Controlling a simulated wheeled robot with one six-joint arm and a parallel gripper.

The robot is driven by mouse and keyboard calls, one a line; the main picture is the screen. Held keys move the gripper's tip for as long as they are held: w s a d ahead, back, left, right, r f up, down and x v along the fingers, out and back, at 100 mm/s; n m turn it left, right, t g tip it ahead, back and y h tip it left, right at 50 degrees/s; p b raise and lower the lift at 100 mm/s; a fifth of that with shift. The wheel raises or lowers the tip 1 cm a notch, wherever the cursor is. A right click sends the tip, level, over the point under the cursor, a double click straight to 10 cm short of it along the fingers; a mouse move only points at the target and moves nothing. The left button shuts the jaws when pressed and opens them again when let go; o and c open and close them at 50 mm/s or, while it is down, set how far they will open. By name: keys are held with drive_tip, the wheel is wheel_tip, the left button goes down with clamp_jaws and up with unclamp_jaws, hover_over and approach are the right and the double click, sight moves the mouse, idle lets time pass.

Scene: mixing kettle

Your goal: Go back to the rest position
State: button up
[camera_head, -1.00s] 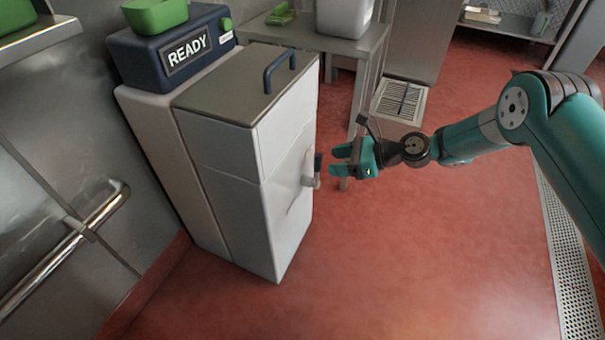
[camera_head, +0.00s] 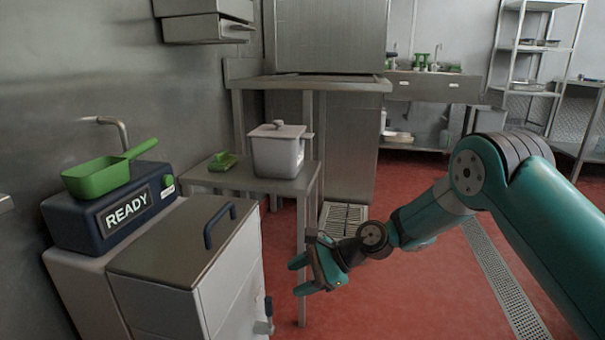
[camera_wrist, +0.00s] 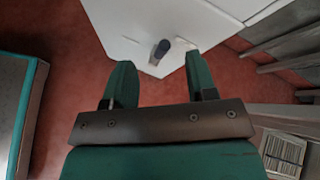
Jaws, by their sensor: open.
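The mixing kettle (camera_head: 235,270) is a white cabinet with a grey steel lid, a dark blue lid handle (camera_head: 219,225) and a dark-tipped lever (camera_head: 268,314) on its front. The lid is down. A dark blue panel (camera_head: 110,205) reading READY stands behind it. My gripper (camera_head: 297,278) is open and empty, in front of the kettle and to its right, apart from it. In the wrist view, my two fingers (camera_wrist: 160,84) are spread with a gap between them. The lever (camera_wrist: 160,49) shows beyond the fingertips, not touched by them.
A green scoop (camera_head: 97,178) rests on the panel. A steel side table (camera_head: 245,183) holds a white lidded container (camera_head: 279,150) and a small green object (camera_head: 223,161). A floor drain (camera_head: 342,220) lies behind my gripper. Open red floor (camera_head: 420,300) spreads to the right.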

drive_tip(key=s+d+r+n+h, duration=0.35)
drive_tip(key=s+r+n, duration=0.35)
drive_tip(key=r, duration=0.5)
drive_tip(key=s+d+r+n+h, duration=0.15)
drive_tip(key=s+d+n, duration=0.25)
drive_tip(key=s, duration=0.4)
drive_tip(key=s+d+r+n+h, duration=0.1)
drive_tip(key=s+d+r+n, duration=0.25)
drive_tip(key=s, duration=0.35)
drive_tip(key=s+d+r+n+h, duration=0.1)
drive_tip(key=s+d+r+n, duration=0.1)
drive_tip(key=s+d+n, duration=0.45)
wheel_tip(320, 180, up, 38)
drive_tip(key=s+a+m+p, duration=0.1)
drive_tip(key=p, duration=3.7)
drive_tip(key=shift+s+a, duration=0.15)
drive_tip(key=shift+s, duration=0.25)
